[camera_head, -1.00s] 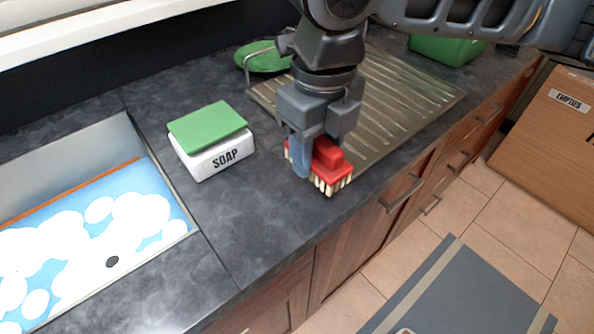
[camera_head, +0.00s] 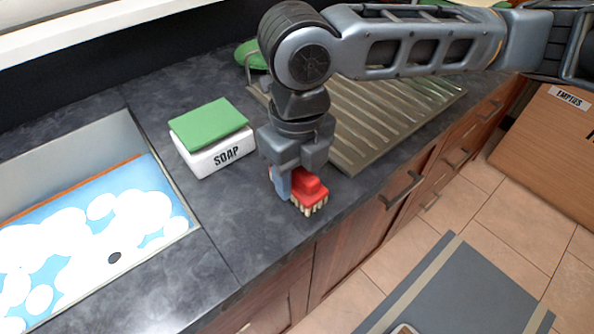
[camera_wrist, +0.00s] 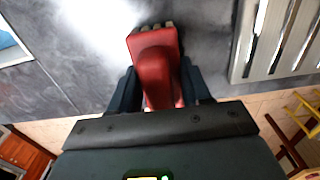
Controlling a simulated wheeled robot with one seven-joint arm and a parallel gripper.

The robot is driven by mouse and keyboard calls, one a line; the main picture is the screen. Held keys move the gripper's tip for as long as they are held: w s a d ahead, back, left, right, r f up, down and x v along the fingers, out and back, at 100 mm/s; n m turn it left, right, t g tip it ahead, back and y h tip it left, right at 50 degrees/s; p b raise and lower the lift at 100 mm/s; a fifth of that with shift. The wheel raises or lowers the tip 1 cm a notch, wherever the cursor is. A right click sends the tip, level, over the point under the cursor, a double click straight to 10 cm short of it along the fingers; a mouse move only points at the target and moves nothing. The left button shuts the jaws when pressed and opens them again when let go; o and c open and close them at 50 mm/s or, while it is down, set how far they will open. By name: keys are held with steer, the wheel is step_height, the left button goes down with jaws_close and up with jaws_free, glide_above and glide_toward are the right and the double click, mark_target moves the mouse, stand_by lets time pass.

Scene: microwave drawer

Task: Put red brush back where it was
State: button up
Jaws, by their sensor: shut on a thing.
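The red brush (camera_head: 311,190) has a red back and pale bristles that point down. My gripper (camera_head: 291,180) is shut on it, with its fingers on either side of the brush. In the wrist view the red brush (camera_wrist: 155,62) sits between my two dark fingers (camera_wrist: 160,92). The brush is over the dark counter, near its front edge, between the soap box and the ribbed drainer. I cannot tell whether the bristles touch the counter.
A white soap box (camera_head: 217,158) with a green sponge (camera_head: 208,124) on top stands left of my gripper. The sink (camera_head: 90,235) with foamy water is further left. A ribbed metal drainer (camera_head: 375,125) lies to the right. Dark counter (camera_head: 235,215) is bare in front of the soap box.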

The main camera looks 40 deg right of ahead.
steer(key=o, duration=0.9)
steer(key=shift+o, duration=0.2)
step_height(320, 180, up, 12)
steer(key=shift+r, duration=0.1)
